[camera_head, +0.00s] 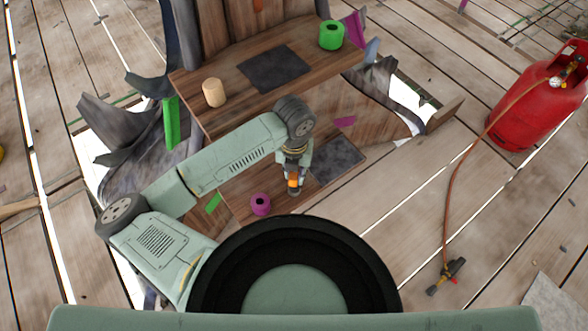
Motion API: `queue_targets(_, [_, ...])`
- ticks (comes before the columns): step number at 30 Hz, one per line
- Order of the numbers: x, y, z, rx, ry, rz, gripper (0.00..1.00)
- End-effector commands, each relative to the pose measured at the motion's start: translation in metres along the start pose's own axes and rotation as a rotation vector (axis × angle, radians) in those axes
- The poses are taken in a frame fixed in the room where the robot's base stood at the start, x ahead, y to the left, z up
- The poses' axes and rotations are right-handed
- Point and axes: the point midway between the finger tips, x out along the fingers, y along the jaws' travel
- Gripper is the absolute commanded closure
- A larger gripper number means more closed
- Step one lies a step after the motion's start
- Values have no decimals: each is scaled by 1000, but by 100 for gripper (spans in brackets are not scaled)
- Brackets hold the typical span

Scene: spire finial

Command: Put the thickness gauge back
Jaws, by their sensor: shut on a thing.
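My gripper (293,176) points down over the lower wooden board (240,190). It is shut on a small orange and dark thing (294,184), which I take to be the thickness gauge. Most of that thing is hidden by the gripper and the small scale. I cannot tell whether it touches the board. A dark slate-like plate (337,162) lies just right of my gripper on the lower board. A similar dark plate (272,68) lies on the upper wooden board (225,115).
A magenta roll (260,204) stands left of my gripper. A green roll (331,35) and a pale wooden cylinder (214,92) stand on the upper board. A red gas cylinder (535,100) with an orange hose stands at right. Torn grey sheets and floor gaps surround the boards.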

Motion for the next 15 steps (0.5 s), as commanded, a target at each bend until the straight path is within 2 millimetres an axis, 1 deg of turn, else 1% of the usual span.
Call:
queue_targets(3, [4, 0, 0, 0, -1, 0, 100])
queue_targets(4, [3, 0, 0, 0, 0, 0, 78])
queue_targets(12, [3, 0, 0, 0, 0, 0, 60])
queue_targets(15, [3, 0, 0, 0, 0, 0, 59])
